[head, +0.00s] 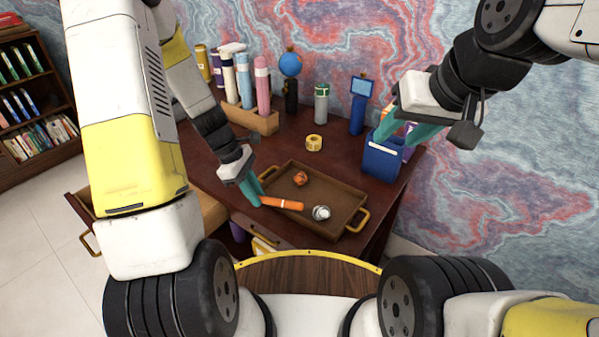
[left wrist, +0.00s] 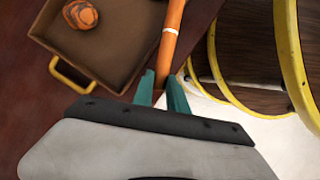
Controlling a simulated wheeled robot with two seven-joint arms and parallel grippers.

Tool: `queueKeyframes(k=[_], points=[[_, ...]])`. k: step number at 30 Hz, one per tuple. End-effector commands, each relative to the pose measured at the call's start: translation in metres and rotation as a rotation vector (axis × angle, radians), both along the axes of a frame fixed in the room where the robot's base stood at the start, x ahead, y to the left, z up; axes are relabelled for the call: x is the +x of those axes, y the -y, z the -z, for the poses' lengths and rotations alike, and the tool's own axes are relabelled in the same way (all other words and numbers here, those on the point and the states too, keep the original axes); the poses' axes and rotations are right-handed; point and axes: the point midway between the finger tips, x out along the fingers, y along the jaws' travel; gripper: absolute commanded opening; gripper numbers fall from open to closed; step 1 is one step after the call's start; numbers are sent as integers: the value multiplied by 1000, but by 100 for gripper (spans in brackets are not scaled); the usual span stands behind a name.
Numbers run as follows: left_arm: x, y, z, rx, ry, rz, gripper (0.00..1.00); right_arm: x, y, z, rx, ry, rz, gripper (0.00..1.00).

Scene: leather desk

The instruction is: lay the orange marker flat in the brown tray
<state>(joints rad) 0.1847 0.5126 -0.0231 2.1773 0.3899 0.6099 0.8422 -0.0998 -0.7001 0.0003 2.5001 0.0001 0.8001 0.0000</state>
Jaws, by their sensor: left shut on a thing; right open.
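The orange marker (head: 284,204) with a pale band is in my left gripper (head: 259,194), whose teal fingers are shut on its left end. In the head view it overlaps the near-left side of the brown tray (head: 346,199); its height above the tray floor is hard to tell. In the left wrist view, the marker (left wrist: 172,35) runs up from my left gripper (left wrist: 163,90), alongside the tray wall (left wrist: 135,62). My right gripper (head: 408,128) is open by the blue holder (head: 382,160), far from the tray.
A small orange item (head: 300,178) and a silver round item (head: 321,212) sit in the tray. A yellow tape roll (head: 314,142) lies behind it. A wooden rack (head: 252,120) of bottles stands at back left. A drawer (head: 208,210) is open at left.

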Motion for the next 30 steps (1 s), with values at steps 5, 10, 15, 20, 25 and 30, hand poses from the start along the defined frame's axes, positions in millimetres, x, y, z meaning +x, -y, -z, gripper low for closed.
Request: queueKeyframes(k=[5,10,15,20,25,30], points=[[33,39,5,0,1,9,0,0,0,0,0,0,0,44],[57,67,8,1,1,8,0,0,0,0,0,0,0,44],[68,78,10,1,1,5,0,0,0,0,0,0,0,44],[75,87,11,0,1,7,0,0,0,0,0,0,0,44],[76,89,37,0,-4,5,0,0,0,0,0,0,0,44],[77,88,46,0,1,5,0,0,0,0,0,0,0,44]])
